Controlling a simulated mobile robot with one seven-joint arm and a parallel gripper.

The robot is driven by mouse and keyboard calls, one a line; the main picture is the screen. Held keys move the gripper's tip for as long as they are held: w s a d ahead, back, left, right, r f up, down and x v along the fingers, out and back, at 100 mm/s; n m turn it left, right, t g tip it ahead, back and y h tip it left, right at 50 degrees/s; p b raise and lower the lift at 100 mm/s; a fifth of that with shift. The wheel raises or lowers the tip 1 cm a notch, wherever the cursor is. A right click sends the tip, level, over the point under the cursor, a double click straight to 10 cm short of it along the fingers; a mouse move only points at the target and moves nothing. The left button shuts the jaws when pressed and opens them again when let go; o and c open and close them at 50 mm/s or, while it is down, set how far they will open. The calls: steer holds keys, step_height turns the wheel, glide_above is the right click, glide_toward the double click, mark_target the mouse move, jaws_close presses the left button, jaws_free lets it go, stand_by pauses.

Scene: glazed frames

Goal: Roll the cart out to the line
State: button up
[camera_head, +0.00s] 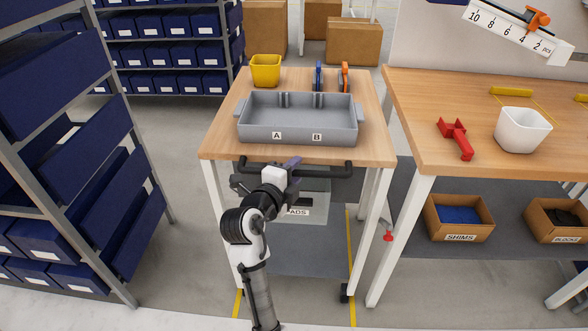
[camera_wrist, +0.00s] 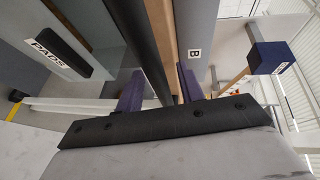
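The cart has a wooden top (camera_head: 225,135), white legs and dark wheels, and stands between a shelf rack and a workbench. A black handle bar (camera_head: 330,171) runs along its near edge; the handle also shows in the wrist view (camera_wrist: 145,45). My gripper (camera_head: 292,165) is at the middle of the handle. In the wrist view its purple fingers (camera_wrist: 160,88) stand apart on either side of the bar, with a gap visible; contact is not clear. Yellow floor lines (camera_head: 351,270) run beside the cart's legs; which line the task means is unclear.
A grey tray (camera_head: 298,133) marked A and B, a yellow bin (camera_head: 265,70) and two clamp-like tools ride on the cart. The rack (camera_head: 118,230) at left and workbench (camera_head: 425,165) at right stand close. Near floor looks clear.

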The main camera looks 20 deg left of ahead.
steer(key=shift+w, duration=0.15)
steer(key=shift+c, duration=0.4)
jaws_close()
steer(key=shift+f, duration=0.15)
